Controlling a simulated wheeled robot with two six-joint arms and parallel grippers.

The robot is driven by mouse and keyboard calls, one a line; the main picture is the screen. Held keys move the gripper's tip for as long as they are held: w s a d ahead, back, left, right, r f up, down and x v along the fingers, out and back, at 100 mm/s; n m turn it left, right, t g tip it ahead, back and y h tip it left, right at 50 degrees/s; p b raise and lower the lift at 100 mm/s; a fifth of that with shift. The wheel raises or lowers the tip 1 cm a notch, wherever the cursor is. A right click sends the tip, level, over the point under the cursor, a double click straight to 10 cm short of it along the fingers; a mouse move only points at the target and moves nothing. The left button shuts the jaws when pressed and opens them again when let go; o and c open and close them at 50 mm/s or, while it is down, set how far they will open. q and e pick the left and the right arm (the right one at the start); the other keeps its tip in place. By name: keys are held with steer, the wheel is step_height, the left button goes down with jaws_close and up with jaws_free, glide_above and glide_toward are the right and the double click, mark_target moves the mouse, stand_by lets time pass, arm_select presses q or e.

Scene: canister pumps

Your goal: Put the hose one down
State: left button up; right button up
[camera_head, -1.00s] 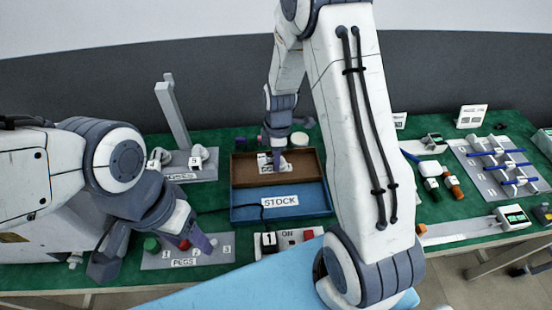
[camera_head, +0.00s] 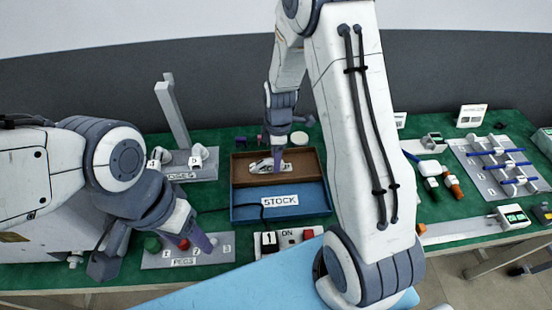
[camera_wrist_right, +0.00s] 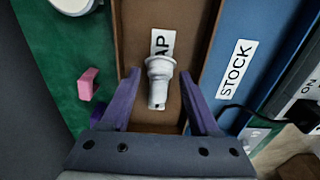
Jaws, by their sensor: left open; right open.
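A white, flanged nozzle-like piece (camera_wrist_right: 159,80) lies in the brown compartment (camera_wrist_right: 140,25) of the tray, partly over a label of which "AP" shows. It also shows in the head view (camera_head: 262,166), partly behind my right gripper (camera_head: 277,163). In the right wrist view, the purple fingers of my right gripper (camera_wrist_right: 160,88) stand open on either side of the piece, with gaps on both sides. My left gripper (camera_head: 190,242) is open, low over the PEGS plate (camera_head: 215,255), with a red peg (camera_head: 184,244) close to its fingers.
The blue STOCK compartment (camera_head: 245,212) adjoins the brown one and looks empty. A grey stand with white pieces (camera_head: 198,155) is behind left. A switch box (camera_head: 290,240) sits in front. A pink block (camera_wrist_right: 87,84) lies on the green mat beside the tray.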

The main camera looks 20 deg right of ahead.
step_height(320, 180, up, 11)
steer(key=s+a+r+m, duration=0.3)
steer(key=s+a+r, duration=0.2)
steer(key=s+a, duration=0.4)
arm_select(q)
steer(key=shift+r, duration=0.15)
arm_select(e)
steer(key=s+a+r+m, duration=0.1)
steer(key=s+a+m, duration=0.1)
steer(key=s, duration=0.5)
steer(key=s+a+m, duration=0.2)
steer(key=s+a, duration=0.2)
steer(key=s, duration=0.3)
steer(key=shift+s+a+r+m+y, duration=0.15)
steer(key=shift+s+r+m+y, duration=0.15)
steer(key=shift+r, duration=0.05)
arm_select(q)
steer(key=shift+r, duration=0.1)
arm_select(e)
steer(key=shift+r, duration=0.15)
